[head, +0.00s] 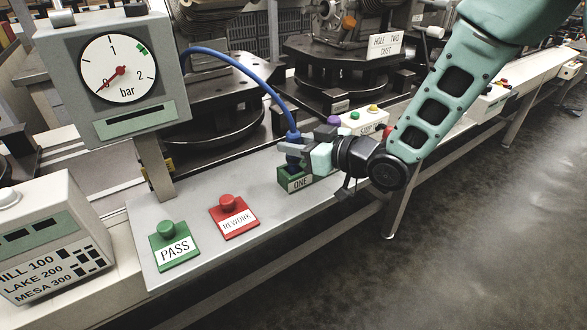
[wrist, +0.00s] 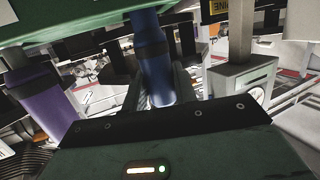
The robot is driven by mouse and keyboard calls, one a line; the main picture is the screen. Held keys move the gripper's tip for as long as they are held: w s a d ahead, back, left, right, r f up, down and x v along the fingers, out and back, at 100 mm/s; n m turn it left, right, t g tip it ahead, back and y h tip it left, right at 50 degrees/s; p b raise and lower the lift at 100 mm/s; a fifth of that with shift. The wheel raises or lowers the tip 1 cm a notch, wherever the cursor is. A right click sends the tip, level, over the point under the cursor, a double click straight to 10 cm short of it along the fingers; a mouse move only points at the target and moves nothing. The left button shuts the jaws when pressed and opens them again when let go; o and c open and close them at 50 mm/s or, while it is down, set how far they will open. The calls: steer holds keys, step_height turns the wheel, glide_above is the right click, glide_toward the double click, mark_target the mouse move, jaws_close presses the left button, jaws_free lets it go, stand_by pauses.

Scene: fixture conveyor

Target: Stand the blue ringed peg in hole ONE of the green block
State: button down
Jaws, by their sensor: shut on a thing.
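The blue ringed peg (wrist: 154,65) stands in my gripper, with a dark ring around it. In the head view its blue top (head: 293,136) shows above the fingers, where a blue hose (head: 240,68) meets it. My gripper (head: 294,149) is shut on the peg, over the green block (head: 284,185). The block's ONE label (head: 300,183) faces the front. In the wrist view the peg reaches the green block (wrist: 60,25) at the top edge. Its lower end is hidden, so I cannot tell how deep it sits in hole ONE.
A purple cylinder (wrist: 42,98) stands close beside the peg. The gauge (head: 118,70) reads near 0 bar. The green PASS button (head: 166,229) and red REWORK button (head: 228,201) stand left of the block. A HOLE TWO DUST sign (head: 384,45) stands behind.

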steer(key=c, duration=1)
jaws_free()
steer(key=shift+c, duration=0.2)
steer(key=shift+d, duration=0.1)
steer(key=p+v, duration=1.3)
steer(key=v, duration=0.4)
steer(key=shift+s+d, duration=0.1)
